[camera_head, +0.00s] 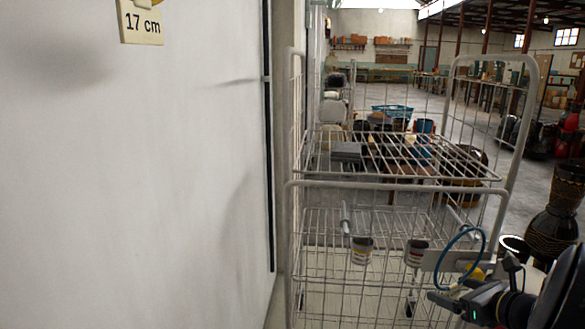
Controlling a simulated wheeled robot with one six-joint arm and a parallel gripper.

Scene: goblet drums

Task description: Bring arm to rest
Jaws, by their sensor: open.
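My gripper (448,292) shows at the lower right, dark grey, in front of the near side of a wire cage trolley (398,187). Its jaws are open and I see nothing held between them. Part of my dark arm reaches in from the right edge. A blue loop (460,256) shows just above the gripper; I cannot tell what it is attached to.
A white wall panel (130,180) fills the left, with a "17 cm" tag (142,24). Two small cups (362,250) (415,252) show at the trolley's lower part. A grey box (346,152) shows at its upper shelf. A dark goblet drum (556,222) stands at the right.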

